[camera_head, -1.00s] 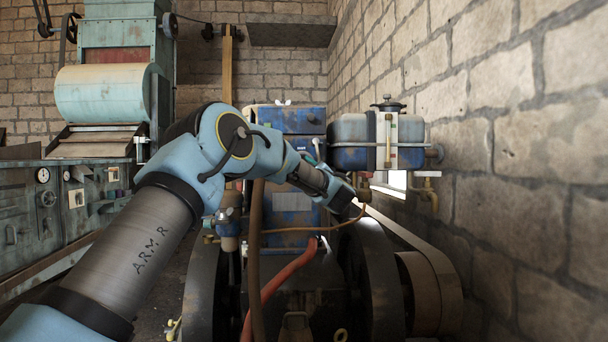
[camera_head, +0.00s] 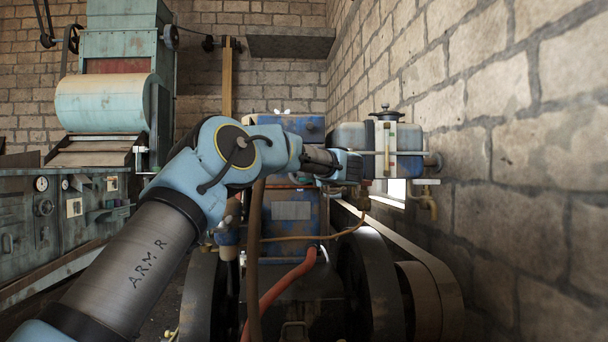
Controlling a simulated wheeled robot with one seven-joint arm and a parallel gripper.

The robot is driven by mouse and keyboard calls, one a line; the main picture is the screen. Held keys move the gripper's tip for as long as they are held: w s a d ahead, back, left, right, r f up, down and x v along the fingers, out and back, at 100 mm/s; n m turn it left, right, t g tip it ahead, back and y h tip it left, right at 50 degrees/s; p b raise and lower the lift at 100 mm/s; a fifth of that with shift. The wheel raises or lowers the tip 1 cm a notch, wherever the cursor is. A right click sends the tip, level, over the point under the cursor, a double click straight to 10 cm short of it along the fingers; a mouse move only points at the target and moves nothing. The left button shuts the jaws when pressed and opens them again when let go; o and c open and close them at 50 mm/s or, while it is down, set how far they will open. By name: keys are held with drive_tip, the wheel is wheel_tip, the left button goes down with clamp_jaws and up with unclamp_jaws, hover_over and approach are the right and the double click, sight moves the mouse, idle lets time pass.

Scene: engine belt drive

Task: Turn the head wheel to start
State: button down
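The engine stands ahead of me with a blue body (camera_head: 291,211). A large dark wheel (camera_head: 372,285) with a belt (camera_head: 425,256) beside it is on its right. Another dark wheel (camera_head: 199,295) is on its left, partly behind my arm. I cannot tell which wheel is the head wheel. My arm reaches forward from the lower left. Its end, my gripper (camera_head: 362,189), is near the blue tank's lower left side, above the right wheel. The gripper is small and dark here, and its fingers cannot be made out.
A blue tank (camera_head: 351,140) with a valve on top is mounted by the right stone wall (camera_head: 520,170). A red hose (camera_head: 290,280) and brown pipes run in front of the engine. A green machine with a pale drum (camera_head: 103,103) and a control panel (camera_head: 60,215) stand at left.

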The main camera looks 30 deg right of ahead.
drive_tip(key=shift+w+a+r+n+g+h+b, duration=0.1)
drive_tip(key=shift+n+g+h+b, duration=0.55)
drive_tip(key=shift+n, duration=1)
drive_tip(key=shift+a+f+n+g+h+b, duration=0.15)
drive_tip(key=shift+n+g+h, duration=0.45)
drive_tip(key=shift+n, duration=1.1)
drive_tip(key=shift+w+r+n+g+h+b, duration=0.15)
drive_tip(key=shift+n+g+h+b, duration=0.3)
drive_tip(key=shift+n+g, duration=0.85)
drive_tip(key=shift+s+n+t, duration=0.15)
drive_tip(key=shift+n+t, duration=0.1)
drive_tip(key=shift+n, duration=0.3)
drive_tip(key=c, duration=0.5)
unclamp_jaws()
drive_tip(key=shift+r, duration=0.1)
drive_tip(key=b+v, duration=0.1)
drive_tip(key=v, duration=0.9)
drive_tip(key=shift+s+b, duration=0.35)
drive_tip(key=shift+s, duration=0.05)
